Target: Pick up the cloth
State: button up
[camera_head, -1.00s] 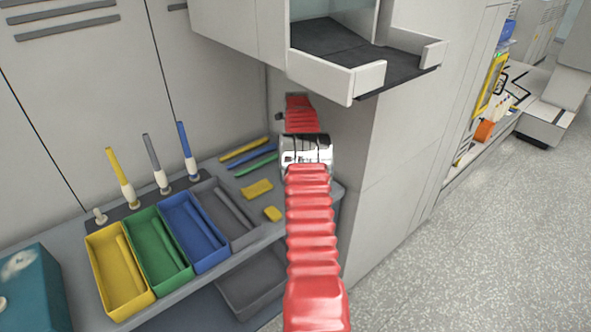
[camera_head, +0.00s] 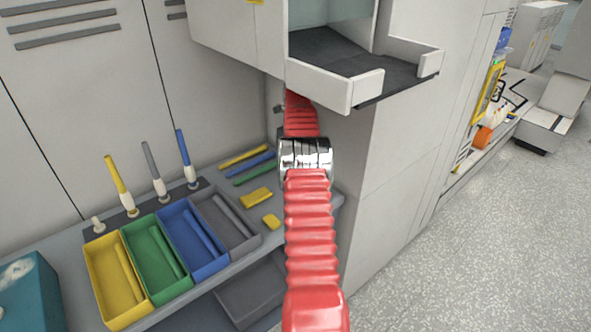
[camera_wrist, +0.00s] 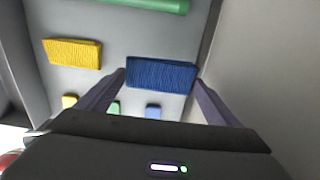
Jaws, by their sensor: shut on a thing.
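A blue ribbed cloth (camera_wrist: 161,76) is in the middle of the wrist view, between the two dark fingers of my gripper (camera_wrist: 161,88). The gripper is shut on it, with a fingertip at each side edge. A yellow ribbed cloth (camera_wrist: 72,54) lies to its left on the grey surface, apart from the fingers; it also shows in the head view (camera_head: 256,197). In the head view my red arm hides the gripper and the blue cloth.
A grey wall (camera_wrist: 250,70) stands close on the right in the wrist view. Yellow, green, blue and grey trays (camera_head: 118,282) stand left of my arm. Upright handles (camera_head: 118,180) stand behind them. An open white shelf (camera_head: 330,85) overhangs my arm.

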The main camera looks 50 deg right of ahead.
notch_tip(320, 180, up, 4)
jog(key=shift+r, duration=0.1)
dwell(0.5)
